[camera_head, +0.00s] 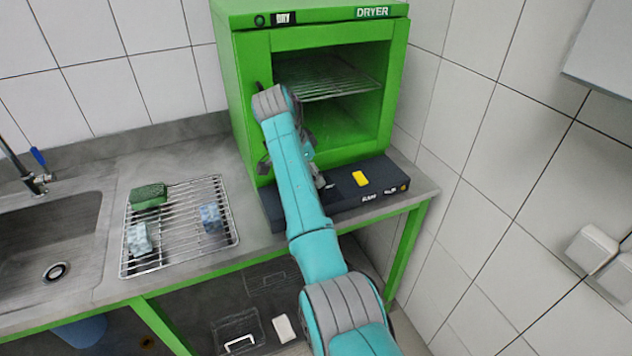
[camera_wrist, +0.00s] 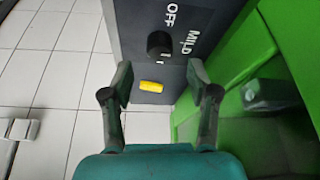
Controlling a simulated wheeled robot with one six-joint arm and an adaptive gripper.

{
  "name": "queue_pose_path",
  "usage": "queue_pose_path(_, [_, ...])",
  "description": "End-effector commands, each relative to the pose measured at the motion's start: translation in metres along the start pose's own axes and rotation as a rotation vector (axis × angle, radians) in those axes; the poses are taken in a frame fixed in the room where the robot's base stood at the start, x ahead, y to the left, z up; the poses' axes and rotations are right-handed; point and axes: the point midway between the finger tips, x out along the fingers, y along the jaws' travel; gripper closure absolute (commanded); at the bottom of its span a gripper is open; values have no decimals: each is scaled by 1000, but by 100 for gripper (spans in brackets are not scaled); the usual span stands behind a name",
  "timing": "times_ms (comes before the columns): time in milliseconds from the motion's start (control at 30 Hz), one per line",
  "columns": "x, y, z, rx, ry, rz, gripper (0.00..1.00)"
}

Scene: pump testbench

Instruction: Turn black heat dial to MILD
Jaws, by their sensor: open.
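The black heat dial (camera_wrist: 158,44) is a round knob on a dark panel (camera_wrist: 137,20) in the wrist view. White lettering OFF and MILD stands beside it; another label below it is too small to read. I cannot make out which way its pointer faces. My gripper (camera_wrist: 163,82) is open and empty, its two fingers spread below the dial in the picture, apart from it. In the head view the dark base unit (camera_head: 345,202) lies under the green dryer (camera_head: 245,95), and my arm covers part of it. The dial is not clear there.
A yellow block or button (camera_wrist: 151,86) sits on the panel below the dial, between my fingers in the picture. The dryer's front is open, with a wire shelf (camera_head: 325,85) inside. A rack (camera_head: 180,245) with sponges stands left on the counter, beside the sink (camera_head: 60,235).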

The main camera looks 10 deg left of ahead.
Motion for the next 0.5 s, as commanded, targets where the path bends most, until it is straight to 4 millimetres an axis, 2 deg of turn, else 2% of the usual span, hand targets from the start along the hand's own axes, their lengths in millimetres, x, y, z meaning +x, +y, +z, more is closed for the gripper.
queue_pose_path(100, [-26, -1, -1, 1, 1, -4, 40])
queue_pose_path(300, [-56, -1, 0, 0, 0, -2, 40])
queue_pose_path(500, [-69, 0, 0, 0, 0, -1, 40])
